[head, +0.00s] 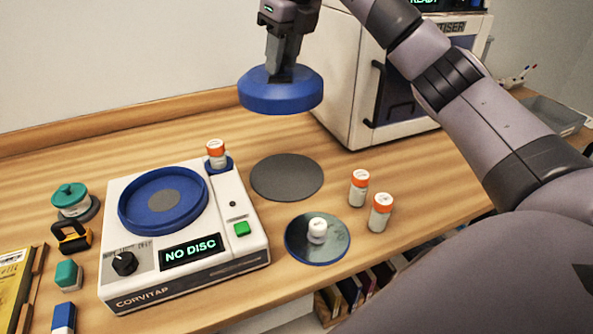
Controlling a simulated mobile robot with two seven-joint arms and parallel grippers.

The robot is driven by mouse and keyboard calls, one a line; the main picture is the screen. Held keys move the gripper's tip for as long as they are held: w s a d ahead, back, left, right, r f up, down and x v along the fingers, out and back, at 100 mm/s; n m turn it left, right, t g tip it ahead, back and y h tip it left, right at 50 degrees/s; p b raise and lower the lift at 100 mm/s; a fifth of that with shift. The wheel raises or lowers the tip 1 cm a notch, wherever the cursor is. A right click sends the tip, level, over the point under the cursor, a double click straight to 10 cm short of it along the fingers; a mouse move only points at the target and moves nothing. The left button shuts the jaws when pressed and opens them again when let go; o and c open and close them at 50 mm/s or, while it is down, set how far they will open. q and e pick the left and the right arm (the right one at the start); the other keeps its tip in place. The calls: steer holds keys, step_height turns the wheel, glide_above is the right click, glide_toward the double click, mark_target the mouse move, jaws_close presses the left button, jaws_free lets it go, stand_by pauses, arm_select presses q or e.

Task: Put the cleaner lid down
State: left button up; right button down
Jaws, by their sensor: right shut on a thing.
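The cleaner lid (281,97) is a thick round blue disc. My right gripper (281,76) is shut on the top of it and holds it in the air above the back of the table. The cleaner (240,262) is a white box with a blue round well (130,205), a black knob, a green button and a display reading "NO DISC". A dark grey round mat (287,177) lies bare on the table to the right of the cleaner, below and in front of the held lid. My left gripper is not in view.
A dark glossy disc (298,247) with a white-topped piece on it lies front right of the cleaner. Two orange-capped bottles (359,188) (381,212) stand right of the mat; another (216,154) stands at the cleaner's back corner. A white machine (352,80) stands behind.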

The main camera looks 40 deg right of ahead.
steer(key=shift+d+f, duration=0.15)
steer(key=shift+d, duration=0.25)
steer(key=shift+f, duration=0.3)
step_height(320, 180, down, 19)
steer(key=shift+f, duration=0.2)
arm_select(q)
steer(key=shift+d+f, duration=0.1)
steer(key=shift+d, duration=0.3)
arm_select(e)
steer(key=shift+f, duration=0.2)
steer(key=c, duration=0.8)
jaws_free()
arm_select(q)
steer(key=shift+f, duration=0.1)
arm_select(e)
steer(key=shift+r, duration=0.1)
